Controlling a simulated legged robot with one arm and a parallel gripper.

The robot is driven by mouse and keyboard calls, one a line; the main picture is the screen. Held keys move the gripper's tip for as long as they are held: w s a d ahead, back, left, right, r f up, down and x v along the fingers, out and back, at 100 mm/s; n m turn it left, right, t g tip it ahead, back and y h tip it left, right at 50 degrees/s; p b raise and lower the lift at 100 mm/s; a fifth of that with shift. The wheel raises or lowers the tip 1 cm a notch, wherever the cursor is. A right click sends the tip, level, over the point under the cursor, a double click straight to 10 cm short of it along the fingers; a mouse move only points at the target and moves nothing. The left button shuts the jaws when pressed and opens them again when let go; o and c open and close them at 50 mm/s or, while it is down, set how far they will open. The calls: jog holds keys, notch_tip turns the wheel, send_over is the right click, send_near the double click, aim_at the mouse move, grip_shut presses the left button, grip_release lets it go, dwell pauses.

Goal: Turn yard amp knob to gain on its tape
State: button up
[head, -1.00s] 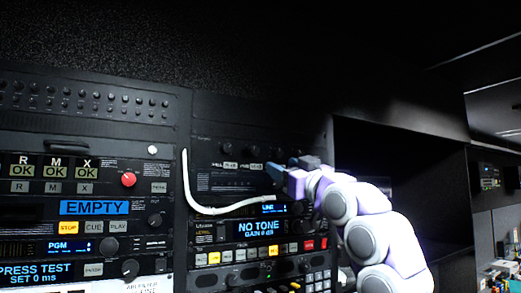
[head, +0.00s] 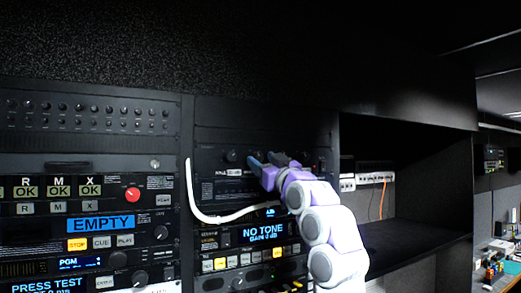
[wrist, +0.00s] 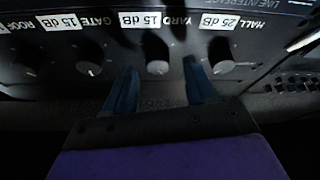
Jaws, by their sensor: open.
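The yard amp knob (wrist: 157,56) is a dark round knob with a pale face. Its white tape (wrist: 156,21) reads YARD 15 dB. My gripper (wrist: 160,88) is open, its two blue fingers pointing at the panel, one on each side of the yard knob, seemingly just short of it. I cannot tell where the knob's pointer stands. In the head view my gripper (head: 261,161) is at the upper panel and hides the yard knob.
The hall knob (wrist: 222,57), with tape HALL 25 dB, sits close beside one finger. The gate knob (wrist: 89,60), with tape 15 dB, is beside the other. A white cable (head: 213,218) hangs below left. A display (head: 263,233) reads NO TONE. An open bay (head: 400,220) is at right.

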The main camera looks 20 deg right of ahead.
aim_at(257, 157)
jog(key=shift+w+d+r+p, duration=0.1)
jog(key=shift+w+r+p, duration=0.1)
jog(key=shift+w, duration=0.35)
jog(key=shift+w+d+r+p, duration=0.1)
jog(key=shift+w+p, duration=0.05)
jog(key=shift+w, duration=0.35)
jog(key=shift+c, duration=0.4)
jog(key=shift+a, duration=0.15)
jog(key=c, duration=1)
jog(key=shift+o, duration=0.2)
jog(key=shift+s, duration=0.1)
jog(key=shift+b, duration=0.5)
jog(key=shift+a+f+m+h+b, duration=0.15)
jog(key=shift+m+h+b, duration=0.25)
jog(key=shift+m+b, duration=0.55)
grip_shut()
jog(key=m+b, duration=0.1)
jog(key=m+h+b, duration=0.2)
jog(key=shift+r+m, duration=0.25)
jog(key=shift+m, duration=0.1)
grip_release()
jog(key=shift+m+h+b, duration=0.35)
jog(key=shift+m+h, duration=0.05)
